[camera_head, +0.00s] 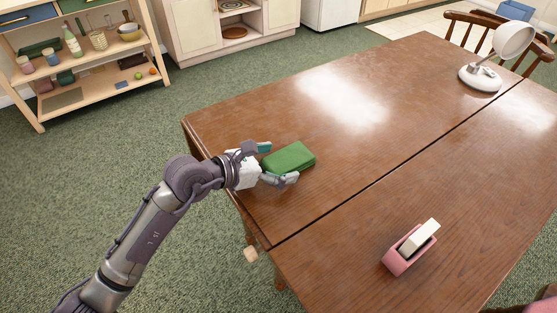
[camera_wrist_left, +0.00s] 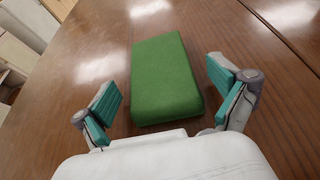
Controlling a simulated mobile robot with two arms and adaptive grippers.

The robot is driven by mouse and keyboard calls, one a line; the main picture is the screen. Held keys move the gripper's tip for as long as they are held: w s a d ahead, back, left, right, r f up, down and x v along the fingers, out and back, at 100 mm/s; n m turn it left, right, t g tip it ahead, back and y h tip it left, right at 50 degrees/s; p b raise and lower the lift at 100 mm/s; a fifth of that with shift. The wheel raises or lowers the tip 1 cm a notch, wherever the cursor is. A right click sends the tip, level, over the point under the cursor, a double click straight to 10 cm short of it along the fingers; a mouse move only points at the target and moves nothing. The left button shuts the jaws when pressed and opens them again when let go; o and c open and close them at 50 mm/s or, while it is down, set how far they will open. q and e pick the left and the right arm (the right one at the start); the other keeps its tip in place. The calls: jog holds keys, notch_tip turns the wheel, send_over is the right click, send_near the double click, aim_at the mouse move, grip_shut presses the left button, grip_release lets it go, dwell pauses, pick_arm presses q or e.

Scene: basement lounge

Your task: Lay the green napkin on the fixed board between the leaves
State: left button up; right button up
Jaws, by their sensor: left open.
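The green napkin (camera_head: 289,158) is a thick folded block lying on the wooden table near its left edge. It also shows in the left wrist view (camera_wrist_left: 165,80), in front of the palm. My left gripper (camera_head: 272,163) is open, with its fingers apart on either side of the napkin's near end. In the left wrist view the teal finger pads (camera_wrist_left: 165,95) stand clear of the napkin's sides. The table (camera_head: 330,195) has a dark seam running along it, with brown boards on both sides. My right gripper is not in view.
A pink holder (camera_head: 409,252) with a white block stands on the near part of the table. A white lamp (camera_head: 484,75) stands at the far right. The table's middle is clear. A wooden shelf (camera_head: 150,42) and chairs (camera_head: 470,19) stand beyond the table.

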pick_arm(q)
jog(key=shift+r, duration=0.2)
jog(key=v, duration=1.1)
jog(key=shift+f, duration=0.1)
jog(key=shift+s+a+r, duration=0.25)
jog(key=shift+s+a, duration=0.05)
jog(key=shift+a, duration=0.1)
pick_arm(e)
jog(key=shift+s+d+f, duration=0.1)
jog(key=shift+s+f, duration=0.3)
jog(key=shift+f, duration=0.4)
pick_arm(q)
jog(key=shift+d, duration=0.1)
